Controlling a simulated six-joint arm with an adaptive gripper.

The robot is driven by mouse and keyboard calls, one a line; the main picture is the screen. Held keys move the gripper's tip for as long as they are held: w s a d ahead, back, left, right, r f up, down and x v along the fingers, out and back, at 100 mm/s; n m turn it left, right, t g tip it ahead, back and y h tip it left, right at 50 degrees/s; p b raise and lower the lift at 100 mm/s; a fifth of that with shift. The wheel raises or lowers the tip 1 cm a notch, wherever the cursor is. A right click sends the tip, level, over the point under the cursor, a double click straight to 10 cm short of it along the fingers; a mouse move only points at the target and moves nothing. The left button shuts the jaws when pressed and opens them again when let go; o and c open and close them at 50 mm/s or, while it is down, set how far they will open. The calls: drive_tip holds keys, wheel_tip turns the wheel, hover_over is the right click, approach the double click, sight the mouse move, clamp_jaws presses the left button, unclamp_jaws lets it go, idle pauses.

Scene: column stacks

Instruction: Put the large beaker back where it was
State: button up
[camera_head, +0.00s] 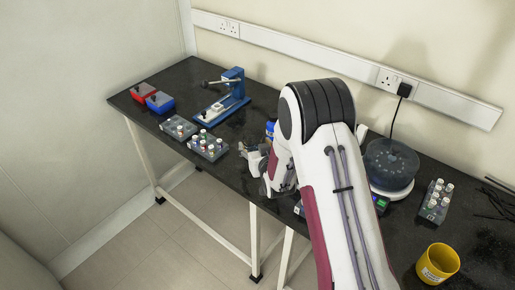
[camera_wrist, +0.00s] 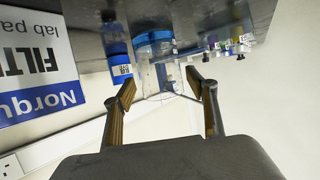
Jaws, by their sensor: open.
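My gripper is open, with one finger to each side of the beaker's lower part in the picture. I cannot tell whether the fingers touch the glass. In the head view my gripper (camera_head: 262,163) is low over the bench's front edge, and my arm hides the beaker there.
A blue-labelled bottle (camera_wrist: 120,58) stands close left of the beaker, beside a large filter-paper box (camera_wrist: 36,68). Vial racks (camera_head: 208,146) and a blue press (camera_head: 228,95) stand left. A yellow mug (camera_head: 437,264) and a round dark-lidded device (camera_head: 390,165) stand right.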

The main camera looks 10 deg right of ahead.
drive_tip(key=shift+v, duration=1.3)
drive_tip(key=shift+s+d+r, duration=0.1)
drive_tip(key=shift+d+r, duration=0.05)
drive_tip(key=shift+r, duration=0.55)
drive_tip(key=s+d+r+g+h, duration=0.1)
drive_tip(key=s+d+r+g, duration=0.15)
drive_tip(key=s+r, duration=0.6)
drive_tip(key=s+d+r+g, duration=0.1)
drive_tip(key=s+d+r, duration=0.2)
drive_tip(key=s+r, duration=0.5)
drive_tip(key=s+d+r+g, duration=0.1)
drive_tip(key=s+r+g, duration=0.1)
drive_tip(key=s, duration=1.2)
drive_tip(key=s+d+r+m+g, duration=0.1)
drive_tip(key=s+r+g, duration=0.1)
drive_tip(key=s, duration=1.2)
drive_tip(key=shift+d+r+h, duration=0.25)
drive_tip(key=shift+r+h, duration=0.15)
drive_tip(key=shift+r, duration=0.25)
